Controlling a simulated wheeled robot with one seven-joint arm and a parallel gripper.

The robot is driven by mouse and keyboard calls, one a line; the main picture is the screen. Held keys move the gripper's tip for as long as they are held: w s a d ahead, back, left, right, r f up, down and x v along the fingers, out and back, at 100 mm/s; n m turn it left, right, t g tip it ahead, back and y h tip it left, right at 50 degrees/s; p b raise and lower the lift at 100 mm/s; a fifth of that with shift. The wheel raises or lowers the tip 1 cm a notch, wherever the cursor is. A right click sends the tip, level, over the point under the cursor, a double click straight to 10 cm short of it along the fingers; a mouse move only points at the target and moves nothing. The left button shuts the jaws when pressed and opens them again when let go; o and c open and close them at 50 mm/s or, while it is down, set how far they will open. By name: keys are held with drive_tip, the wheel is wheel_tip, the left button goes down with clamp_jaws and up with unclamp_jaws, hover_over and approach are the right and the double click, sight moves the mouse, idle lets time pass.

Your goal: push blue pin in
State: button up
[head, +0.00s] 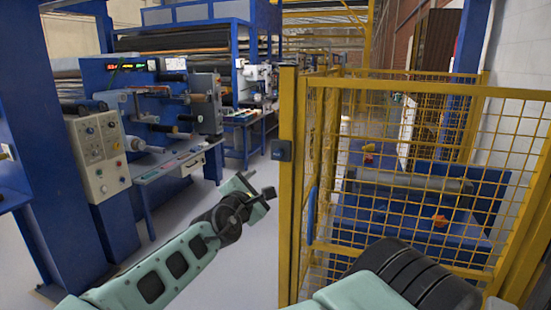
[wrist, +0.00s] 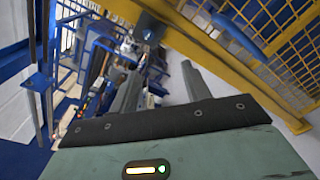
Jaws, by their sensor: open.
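I cannot pick out a blue pin for certain. A narrow upright blue piece (head: 311,208) shows by the yellow gate post (head: 288,220) in the head view; what it is, I cannot tell. A small dark box (head: 282,150) is fixed to the post above it. My gripper (head: 257,188) is left of the post, in mid-air, apart from the blue piece. In the wrist view my gripper (wrist: 165,88) is open, its two fingers spread with nothing between them.
A yellow mesh fence (head: 420,160) stands at the right, with blue machinery (head: 350,225) behind it. A control panel (head: 98,155) and a blue machine (head: 150,110) with rollers stand at the left. Grey floor (head: 225,260) between them is clear.

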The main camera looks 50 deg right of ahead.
drive_tip(key=r, duration=0.2)
drive_tip(key=p, duration=0.4)
approach(277, 155)
drive_tip(key=shift+t, duration=0.3)
drive_tip(key=x, duration=0.8)
drive_tip(key=shift+d+f, duration=0.1)
drive_tip(key=shift+d, duration=0.2)
